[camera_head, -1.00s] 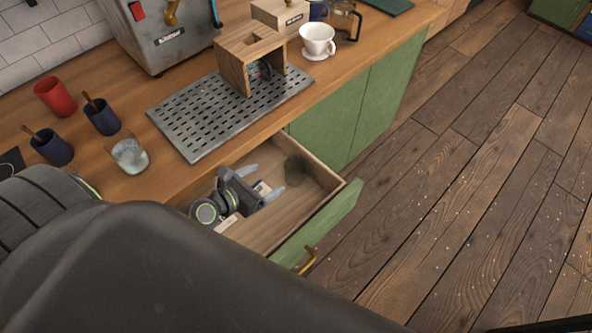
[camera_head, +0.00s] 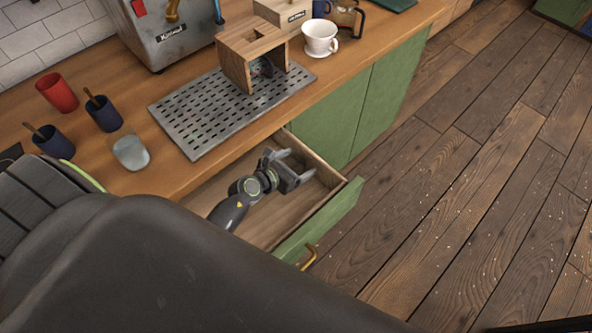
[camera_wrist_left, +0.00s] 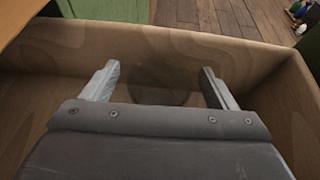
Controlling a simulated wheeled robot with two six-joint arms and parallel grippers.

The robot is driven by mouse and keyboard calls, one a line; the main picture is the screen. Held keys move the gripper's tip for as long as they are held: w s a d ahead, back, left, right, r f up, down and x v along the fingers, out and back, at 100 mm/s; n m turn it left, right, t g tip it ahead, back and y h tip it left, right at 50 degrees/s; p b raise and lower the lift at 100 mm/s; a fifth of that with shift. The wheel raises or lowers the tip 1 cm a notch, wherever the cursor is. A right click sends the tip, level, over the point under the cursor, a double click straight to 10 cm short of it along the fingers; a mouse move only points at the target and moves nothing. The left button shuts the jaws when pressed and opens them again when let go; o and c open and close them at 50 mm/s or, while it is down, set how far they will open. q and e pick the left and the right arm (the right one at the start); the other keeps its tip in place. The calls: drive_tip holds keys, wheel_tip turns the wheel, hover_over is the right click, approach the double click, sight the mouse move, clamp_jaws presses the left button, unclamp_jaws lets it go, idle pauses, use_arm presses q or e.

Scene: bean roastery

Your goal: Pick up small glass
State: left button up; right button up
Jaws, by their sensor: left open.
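A small, dark, see-through glass (camera_wrist_left: 158,82) stands in the open drawer (camera_head: 327,208), near its far end. In the left wrist view it lies between the two fingers of my left gripper (camera_wrist_left: 158,84), with a gap on each side. In the head view the left gripper (camera_head: 294,164) is down in the drawer with its fingers apart, and it mostly hides the glass. The gripper is open and holds nothing. Another clear glass (camera_head: 131,153) stands on the counter. My right gripper is not in view.
The drawer's walls (camera_wrist_left: 190,45) stand close around the gripper. On the counter (camera_head: 190,172) are a slotted metal tray (camera_head: 195,137), a wooden stand (camera_head: 238,68), a white cup (camera_head: 320,37), a red cup (camera_head: 57,93) and two dark blue cups (camera_head: 103,114). The drawer has a brass handle (camera_head: 309,257).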

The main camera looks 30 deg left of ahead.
use_arm(q)
drive_tip(key=c, duration=1.1)
drive_tip(key=shift+r, duration=0.1)
